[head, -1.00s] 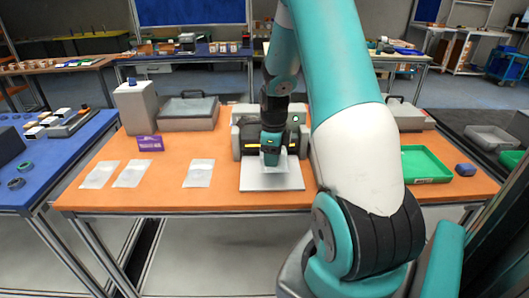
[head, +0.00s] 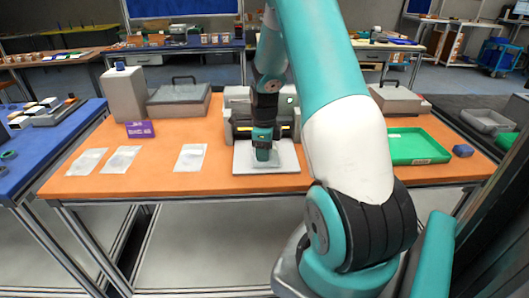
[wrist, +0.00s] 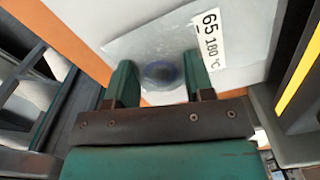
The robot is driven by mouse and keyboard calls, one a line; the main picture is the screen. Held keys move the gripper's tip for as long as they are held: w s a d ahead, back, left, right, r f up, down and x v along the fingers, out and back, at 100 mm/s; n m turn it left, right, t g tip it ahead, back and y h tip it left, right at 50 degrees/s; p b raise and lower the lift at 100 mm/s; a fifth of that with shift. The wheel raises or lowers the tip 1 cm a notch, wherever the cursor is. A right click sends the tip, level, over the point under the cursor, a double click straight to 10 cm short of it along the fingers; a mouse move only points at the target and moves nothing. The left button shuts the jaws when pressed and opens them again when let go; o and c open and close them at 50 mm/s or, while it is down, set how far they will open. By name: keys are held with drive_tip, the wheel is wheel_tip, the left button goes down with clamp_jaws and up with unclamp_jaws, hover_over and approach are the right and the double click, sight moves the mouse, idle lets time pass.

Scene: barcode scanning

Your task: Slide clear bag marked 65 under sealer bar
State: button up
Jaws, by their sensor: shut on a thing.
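The clear bag marked 65 (wrist: 150,45) shows in the wrist view as a translucent grey sheet with a white label reading "65 180 °C". A dark bluish round thing (wrist: 162,73) shows at the bag between my fingers. My gripper (wrist: 160,85) is shut on the bag. In the head view my gripper (head: 263,156) points down just above the white plate (head: 285,165) in front of the sealer (head: 238,110). A yellow strip on the sealer (wrist: 300,75) lies to the right in the wrist view. My arm partly hides the sealer, so its bar is not clear.
Several clear bags lie flat on the orange table left of the plate, the nearest (head: 190,157) beside it. A purple box (head: 140,128), a tall grey box (head: 124,95) and a grey handled case (head: 180,100) stand behind them. A green tray (head: 418,147) is at right.

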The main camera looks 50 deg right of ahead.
drive_tip(key=shift+w+d+f, duration=0.1)
drive_tip(key=shift+w+d, duration=1.2)
drive_tip(key=shift+d, duration=0.25)
drive_tip(key=o, duration=1)
wheel_tip(320, 180, up, 17)
drive_tip(key=b, duration=0.1)
drive_tip(key=shift+r, duration=0.2)
